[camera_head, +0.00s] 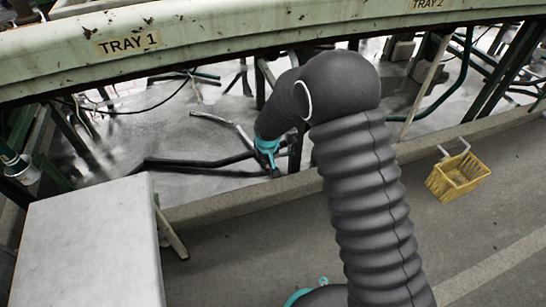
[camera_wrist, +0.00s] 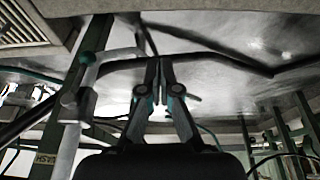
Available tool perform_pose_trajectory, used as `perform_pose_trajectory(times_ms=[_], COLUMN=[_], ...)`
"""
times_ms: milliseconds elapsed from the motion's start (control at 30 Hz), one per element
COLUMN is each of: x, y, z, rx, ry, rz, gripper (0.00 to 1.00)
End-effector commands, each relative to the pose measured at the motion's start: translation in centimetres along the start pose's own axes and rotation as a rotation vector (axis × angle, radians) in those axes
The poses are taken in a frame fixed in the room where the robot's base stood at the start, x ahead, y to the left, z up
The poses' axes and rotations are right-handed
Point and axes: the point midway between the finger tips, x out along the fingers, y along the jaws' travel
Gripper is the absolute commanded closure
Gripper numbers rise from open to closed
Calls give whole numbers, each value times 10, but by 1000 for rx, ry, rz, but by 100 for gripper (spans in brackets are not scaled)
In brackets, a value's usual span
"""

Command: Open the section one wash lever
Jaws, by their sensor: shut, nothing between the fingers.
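My gripper (camera_head: 270,168) is under the tray rail in the head view, reaching down toward the wet floor. In the wrist view my gripper (camera_wrist: 160,68) is shut and empty, its two fingers together. A pale bent bar, which looks like the wash lever (camera_wrist: 122,53), is just left of the fingers and joins a grey upright pipe (camera_wrist: 68,140). I see a gap between it and the fingers; the depth is unclear. In the head view a pale bar (camera_head: 213,119) lies left of my gripper, possibly the same lever. A small label (camera_wrist: 46,159) beside the pipe reads upside down, apparently WASH.
Dark hoses (camera_head: 190,163) lie on the wet floor by a low curb (camera_head: 235,200). A white block (camera_head: 85,245) stands at lower left; a yellow basket (camera_head: 458,176) is at right. Green posts (camera_wrist: 95,40) crowd the wrist view.

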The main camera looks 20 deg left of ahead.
Motion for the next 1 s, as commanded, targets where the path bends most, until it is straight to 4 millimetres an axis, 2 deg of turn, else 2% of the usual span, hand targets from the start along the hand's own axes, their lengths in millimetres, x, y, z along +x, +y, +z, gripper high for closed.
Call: perform_pose_trajectory(times_ms=[233,800,900,1000], x=[-11,-12,-12,-9], y=[-16,-18,-17,-15], z=[2,3,10,36], rx=[-2,-9,-22,-32], ry=[0,-2,-36,-113], rz=[-1,-1,4,9], gripper=[100,100,100,100])
